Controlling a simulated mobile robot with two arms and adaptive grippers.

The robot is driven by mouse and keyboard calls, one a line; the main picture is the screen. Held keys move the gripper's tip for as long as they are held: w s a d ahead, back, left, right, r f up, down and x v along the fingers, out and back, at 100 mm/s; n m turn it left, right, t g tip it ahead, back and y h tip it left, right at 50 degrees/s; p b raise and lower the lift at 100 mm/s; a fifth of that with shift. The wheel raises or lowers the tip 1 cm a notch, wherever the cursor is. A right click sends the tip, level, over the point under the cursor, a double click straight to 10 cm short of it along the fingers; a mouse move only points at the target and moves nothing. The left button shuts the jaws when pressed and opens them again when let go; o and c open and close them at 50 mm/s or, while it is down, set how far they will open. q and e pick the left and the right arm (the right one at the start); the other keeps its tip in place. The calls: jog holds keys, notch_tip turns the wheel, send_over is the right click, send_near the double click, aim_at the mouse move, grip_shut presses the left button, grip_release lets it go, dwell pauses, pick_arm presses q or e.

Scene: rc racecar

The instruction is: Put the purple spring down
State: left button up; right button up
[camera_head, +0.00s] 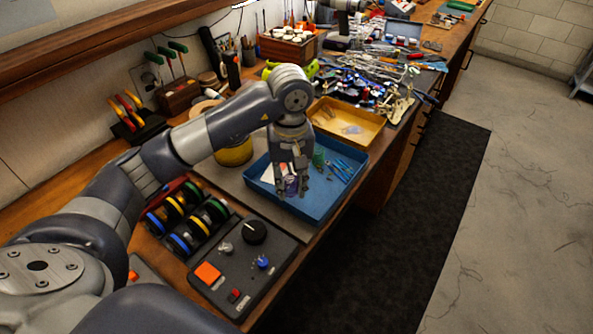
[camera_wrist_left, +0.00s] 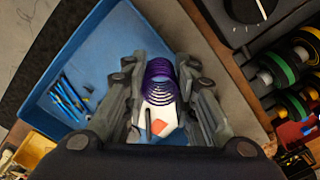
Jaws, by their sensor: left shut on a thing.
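My left gripper (camera_head: 293,190) reaches down into the space of the blue tray (camera_head: 323,216) in the head view. It is shut on the purple spring (camera_wrist_left: 160,78), whose coils show between the two fingers in the left wrist view. A bit of the purple spring (camera_head: 291,187) also shows between the fingers in the head view. Whether the spring touches the tray floor is hard to tell. My right gripper is not in view.
Blue tools (camera_head: 341,169) and a green piece (camera_head: 318,157) lie in the tray's right part. A yellow tray (camera_head: 372,139) stands behind it. A control box (camera_head: 243,268) with knobs and a rack of coloured rings (camera_head: 187,220) stand nearer.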

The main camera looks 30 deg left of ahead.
aim_at(296, 177)
pick_arm(q)
jog(key=w, duration=0.2)
jog(key=w+a+p, duration=0.1)
jog(key=w, duration=0.1)
jog(key=shift+w, duration=0.1)
jog(key=shift+w+a+f, duration=0.15)
jog(key=shift+w+f, duration=0.05)
jog(key=shift+w, duration=0.35)
jog(key=shift+f+p, duration=0.25)
jog(key=shift+p, duration=0.1)
jog(key=shift+f+p, duration=0.75)
jog(key=shift+f, duration=0.75)
jog(key=shift+f, duration=0.1)
jog(key=shift+f+b, duration=0.15)
jog(key=shift+b, duration=0.15)
jog(key=o, duration=0.8)
jog(key=shift+c, duration=0.2)
